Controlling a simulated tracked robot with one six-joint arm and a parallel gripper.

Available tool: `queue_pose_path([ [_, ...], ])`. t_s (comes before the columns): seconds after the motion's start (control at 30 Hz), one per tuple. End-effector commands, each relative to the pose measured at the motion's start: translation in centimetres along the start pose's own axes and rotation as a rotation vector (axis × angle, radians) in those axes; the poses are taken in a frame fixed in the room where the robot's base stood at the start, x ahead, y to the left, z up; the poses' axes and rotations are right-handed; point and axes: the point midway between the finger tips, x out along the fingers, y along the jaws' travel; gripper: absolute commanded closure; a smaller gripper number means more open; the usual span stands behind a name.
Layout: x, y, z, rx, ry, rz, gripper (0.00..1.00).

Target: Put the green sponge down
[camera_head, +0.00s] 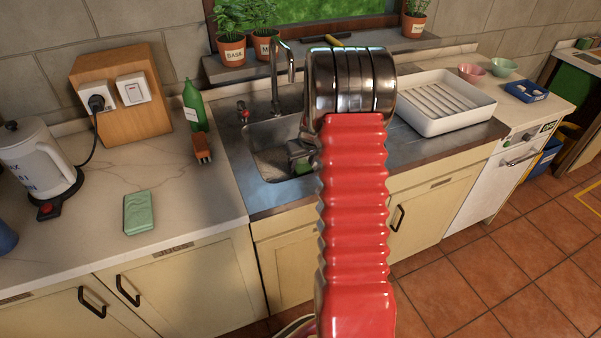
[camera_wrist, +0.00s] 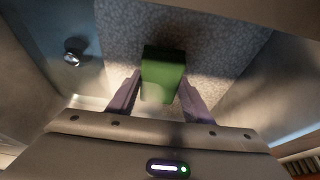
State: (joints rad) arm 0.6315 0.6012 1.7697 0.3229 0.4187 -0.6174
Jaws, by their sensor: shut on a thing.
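The green sponge (camera_wrist: 163,72) is a green block between the two purple fingers of my gripper (camera_wrist: 161,88) in the wrist view. My gripper is shut on it. Below is a speckled grey surface inside the sink (camera_head: 268,150); I cannot tell whether the sponge touches it. In the head view my red arm hides most of my gripper, and a small green patch (camera_head: 303,165) shows beside the arm over the basin. A second, paler green block (camera_head: 138,212) lies flat on the left counter.
A faucet (camera_head: 275,80) stands behind the basin. A white drying rack (camera_head: 445,103) is to the right. A kettle (camera_head: 38,160) stands far left. The front left counter has free room.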

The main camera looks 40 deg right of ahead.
Motion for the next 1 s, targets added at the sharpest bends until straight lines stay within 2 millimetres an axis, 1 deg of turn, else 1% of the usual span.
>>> queue_pose_path([
  [0.13,0.7,0.0,0.3,0.001,-0.001,0.0,0.78],
  [0.3,2.7,0.0,1.2,0.002,-0.002,0.0,0.78],
  [0.4,3.4,0.0,1.5,0.0,-0.002,0.0,0.78],
  [0.77,3.6,0.1,1.5,0.001,0.0,0.001,0.78],
  [0.8,3.6,0.1,1.5,0.001,0.0,0.001,0.53],
  [1.0,3.6,0.1,1.5,0.001,0.0,0.001,0.39],
])
